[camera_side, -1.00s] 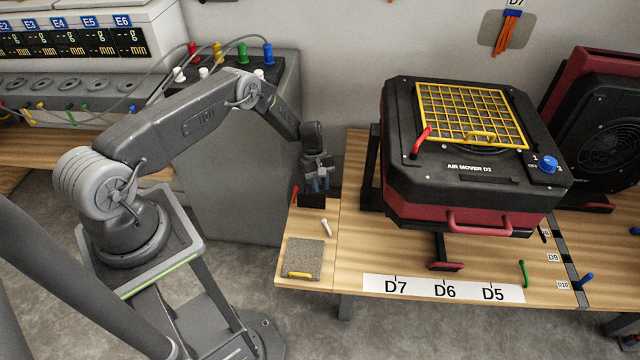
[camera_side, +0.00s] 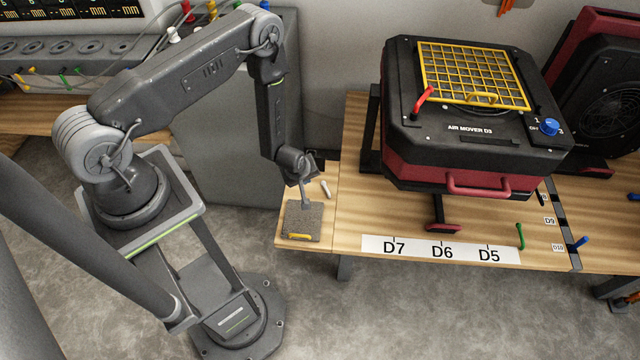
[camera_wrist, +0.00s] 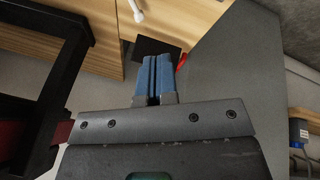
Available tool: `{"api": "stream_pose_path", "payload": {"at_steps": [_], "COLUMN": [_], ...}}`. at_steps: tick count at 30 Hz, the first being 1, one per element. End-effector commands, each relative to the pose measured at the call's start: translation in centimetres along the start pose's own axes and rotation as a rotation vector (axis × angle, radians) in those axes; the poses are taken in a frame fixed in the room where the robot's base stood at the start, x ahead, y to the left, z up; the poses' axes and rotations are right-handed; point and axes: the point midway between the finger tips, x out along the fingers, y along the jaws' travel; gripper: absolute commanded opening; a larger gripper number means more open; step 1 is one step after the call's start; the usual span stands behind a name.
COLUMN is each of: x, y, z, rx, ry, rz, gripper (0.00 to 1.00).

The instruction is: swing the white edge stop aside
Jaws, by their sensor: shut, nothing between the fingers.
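The white edge stop (camera_side: 325,188) is a small white peg with a rounded end, on the wooden top near its left end. It shows partly in the wrist view (camera_wrist: 137,12), cut off by the top edge. My gripper (camera_wrist: 158,60) is shut and empty, its blue fingers side by side. In the side view my gripper (camera_side: 304,190) is just left of the stop, seen edge-on against the grey square mat (camera_side: 303,222). It looks apart from the stop; its exact height is unclear.
A black plate (camera_wrist: 155,46) shows beyond the fingertips, with a red piece (camera_wrist: 181,62) at its side. The air mover (camera_side: 470,130) stands on the bench to the right. The wood between the stop and the air mover is clear.

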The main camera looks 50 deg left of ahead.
Motion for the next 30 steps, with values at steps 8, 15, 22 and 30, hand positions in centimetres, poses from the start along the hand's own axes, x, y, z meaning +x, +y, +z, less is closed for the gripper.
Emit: {"api": "stream_pose_path", "payload": {"at_steps": [8,15,22,30], "x": [-0.5,3.5,7.7,10.7], "y": [-0.4,-0.3,-0.1,1.8], "z": [0.4,0.2,0.0,0.4], "rx": [0.015,0.014,0.014,0.016], "ry": [0.045,0.045,0.044,0.045], "rz": [0.05,0.048,0.048,0.049], "gripper": [0.0,0.0,0.0,0.0]}}
